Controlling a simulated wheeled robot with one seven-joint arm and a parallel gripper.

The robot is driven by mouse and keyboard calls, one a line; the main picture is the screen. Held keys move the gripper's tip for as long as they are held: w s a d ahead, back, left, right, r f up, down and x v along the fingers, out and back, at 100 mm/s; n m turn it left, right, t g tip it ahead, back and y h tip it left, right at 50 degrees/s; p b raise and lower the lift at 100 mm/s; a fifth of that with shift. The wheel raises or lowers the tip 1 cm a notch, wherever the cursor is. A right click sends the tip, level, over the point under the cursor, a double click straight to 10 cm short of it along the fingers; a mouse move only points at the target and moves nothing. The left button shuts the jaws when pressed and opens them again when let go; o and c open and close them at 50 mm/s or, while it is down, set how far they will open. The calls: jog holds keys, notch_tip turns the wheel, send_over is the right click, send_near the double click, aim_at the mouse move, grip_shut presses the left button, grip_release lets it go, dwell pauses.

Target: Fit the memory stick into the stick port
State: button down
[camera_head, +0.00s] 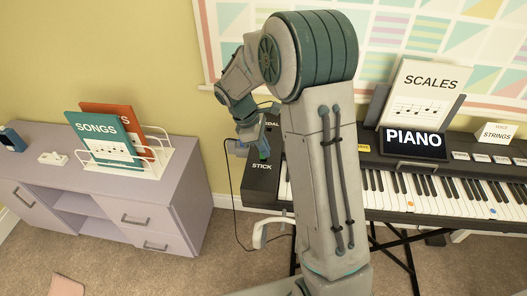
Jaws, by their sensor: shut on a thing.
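My gripper (254,145) is over the left end of the black piano (258,187), just above the label STICK. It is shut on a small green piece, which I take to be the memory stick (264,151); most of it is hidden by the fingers. The stick port itself cannot be made out. It seems to be behind or below the gripper, near the STICK label. I cannot tell whether the stick touches the piano or is apart from it. A second label, partly hidden and ending in DAL, is farther back on the same end.
A dark cable (231,185) hangs beside the piano's left end. A lilac cabinet (185,180) stands to the left with a white rack (158,150) of books. A SCALES book (420,95) and a PIANO sign (413,141) stand on the piano. Carpet lies between cabinet and piano.

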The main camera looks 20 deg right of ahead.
notch_tip(320, 180, down, 2)
jog(key=shift+f, duration=0.1)
jog(key=c, duration=1.6)
grip_release()
jog(key=shift+o, duration=0.2)
jog(key=shift+r, duration=0.2)
jog(key=v, duration=1.1)
jog(key=s+d+r+m+t+y, duration=0.1)
jog(key=s+r+m+t+y, duration=0.1)
jog(key=s+m, duration=0.5)
jog(key=s+d+r+m+t+y, duration=0.2)
jog(key=s+m, duration=0.4)
jog(key=s, duration=1)
jog(key=shift+d+m+p, duration=0.15)
jog(key=shift+m+p, duration=0.25)
